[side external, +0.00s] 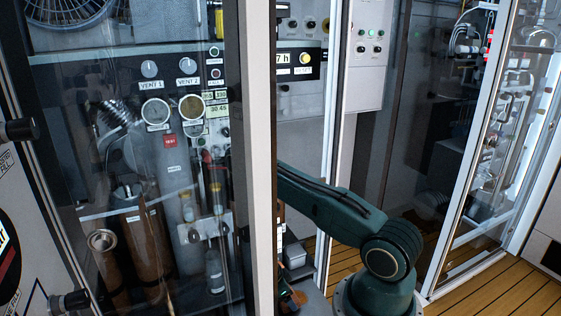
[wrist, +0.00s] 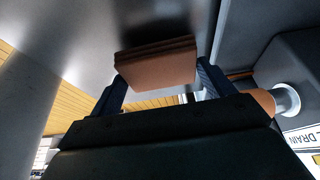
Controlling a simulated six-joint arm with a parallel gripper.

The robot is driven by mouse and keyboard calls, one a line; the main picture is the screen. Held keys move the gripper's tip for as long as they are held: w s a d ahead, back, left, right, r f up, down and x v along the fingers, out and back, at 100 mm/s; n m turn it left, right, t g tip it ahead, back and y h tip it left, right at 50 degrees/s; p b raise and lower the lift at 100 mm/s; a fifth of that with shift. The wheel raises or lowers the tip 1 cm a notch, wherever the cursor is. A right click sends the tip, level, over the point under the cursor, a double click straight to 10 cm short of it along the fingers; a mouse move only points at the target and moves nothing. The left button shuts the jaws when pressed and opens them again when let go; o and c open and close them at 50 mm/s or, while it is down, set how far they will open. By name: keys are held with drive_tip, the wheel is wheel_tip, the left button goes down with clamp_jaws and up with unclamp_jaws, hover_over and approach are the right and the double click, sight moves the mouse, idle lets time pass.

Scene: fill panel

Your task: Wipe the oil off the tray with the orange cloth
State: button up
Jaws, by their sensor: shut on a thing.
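My gripper (wrist: 160,78) is shut on the orange cloth (wrist: 158,68), a folded brown-orange pad held between two dark blue fingers in the wrist view. The cloth is close to a smooth grey surface (wrist: 85,40), which looks like the tray. I cannot tell whether they touch. A dark patch (wrist: 160,22) lies on that surface just beyond the cloth; I cannot tell oil from shadow or reflection. In the side view, the white door post hides most of my gripper. A small orange-brown patch shows low beside the post, too unclear to name.
In the wrist view, a copper-coloured pipe with a pale collar (wrist: 287,99) and a drain label (wrist: 312,140) stand close on the right. In the side view, the glass door (side external: 150,215) and white post (side external: 258,150) stand left of my arm. Wooden floor (side external: 490,290) lies right.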

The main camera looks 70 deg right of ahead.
drive_tip(key=shift+s+d+f, duration=0.1)
drive_tip(key=shift+d+f, duration=0.05)
drive_tip(key=shift+f, duration=0.4)
drive_tip(key=shift+s+d+f, duration=0.15)
drive_tip(key=shift+s+d, duration=0.4)
drive_tip(key=shift+s, duration=0.05)
drive_tip(key=shift+c, duration=0.3)
drive_tip(key=shift+s+d, duration=0.5)
drive_tip(key=shift+d, duration=0.05)
drive_tip(key=shift+s+d, duration=0.5)
drive_tip(key=shift+s, duration=0.05)
drive_tip(key=shift+s+d, duration=1.1)
drive_tip(key=shift+d, duration=0.05)
drive_tip(key=shift+w+a, duration=2.8)
drive_tip(key=shift+w+a+r, duration=0.1)
drive_tip(key=shift+w+r, duration=0.05)
drive_tip(key=shift+r, duration=0.05)
approach(308, 294)
drive_tip(key=shift+w+a+r, duration=0.65)
drive_tip(key=shift+w+a, duration=0.2)
drive_tip(key=shift+w+a+r, duration=0.65)
drive_tip(key=shift+w+a, duration=0.2)
drive_tip(key=shift+w, duration=0.05)
